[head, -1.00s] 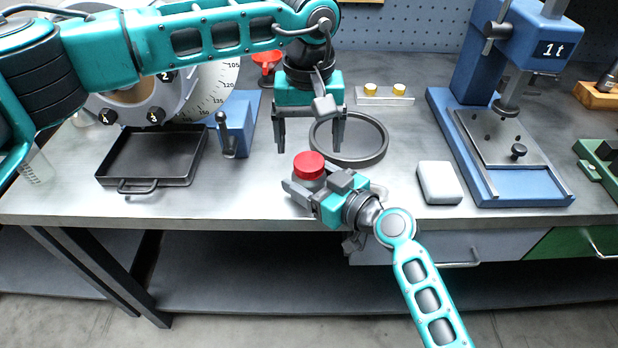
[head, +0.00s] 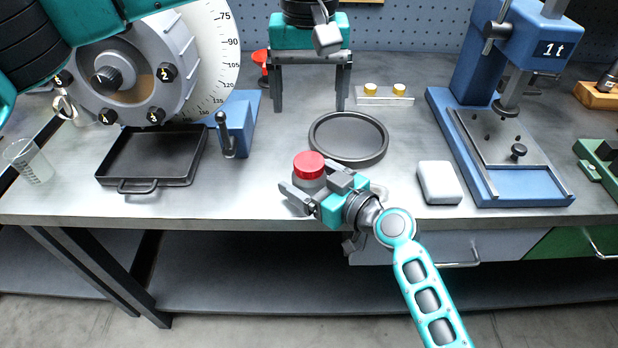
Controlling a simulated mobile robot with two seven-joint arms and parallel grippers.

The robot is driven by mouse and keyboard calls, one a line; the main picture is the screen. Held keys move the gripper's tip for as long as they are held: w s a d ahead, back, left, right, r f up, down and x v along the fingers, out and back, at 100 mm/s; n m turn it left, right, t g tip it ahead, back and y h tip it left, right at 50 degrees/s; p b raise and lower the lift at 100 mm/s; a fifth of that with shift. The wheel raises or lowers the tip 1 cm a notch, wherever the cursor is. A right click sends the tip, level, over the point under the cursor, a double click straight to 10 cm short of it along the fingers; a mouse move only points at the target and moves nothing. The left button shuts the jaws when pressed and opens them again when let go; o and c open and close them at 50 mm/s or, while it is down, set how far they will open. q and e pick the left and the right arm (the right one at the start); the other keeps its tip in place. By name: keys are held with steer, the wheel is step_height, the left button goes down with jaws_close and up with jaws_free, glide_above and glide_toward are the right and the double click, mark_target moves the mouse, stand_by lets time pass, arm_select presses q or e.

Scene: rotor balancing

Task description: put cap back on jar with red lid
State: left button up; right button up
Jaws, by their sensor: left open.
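The jar (head: 311,184) stands near the front of the bench with its red lid (head: 309,165) sitting on top and looking level. Whether the lid is screwed tight cannot be told. My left gripper (head: 311,108) is open and empty, pointing down, above and behind the jar and clear of the lid. My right gripper (head: 311,190) is low at the jar, its near finger in front of the jar's body. That finger looks spread away from the jar. The far finger is mostly hidden.
A dark round dish (head: 349,138) lies behind the jar. A black tray (head: 150,160) and a blue block with a lever (head: 238,125) are left. A white block (head: 440,183) and a blue press (head: 515,185) are right. A glass beaker (head: 30,163) stands far left.

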steer(key=shift+o, duration=1)
steer(key=shift+d, duration=0.1)
steer(key=b+v, duration=0.1)
steer(key=v, duration=1.1)
steer(key=shift+s+d, duration=0.2)
steer(key=shift+s, duration=0.1)
steer(key=shift+s+d, duration=0.1)
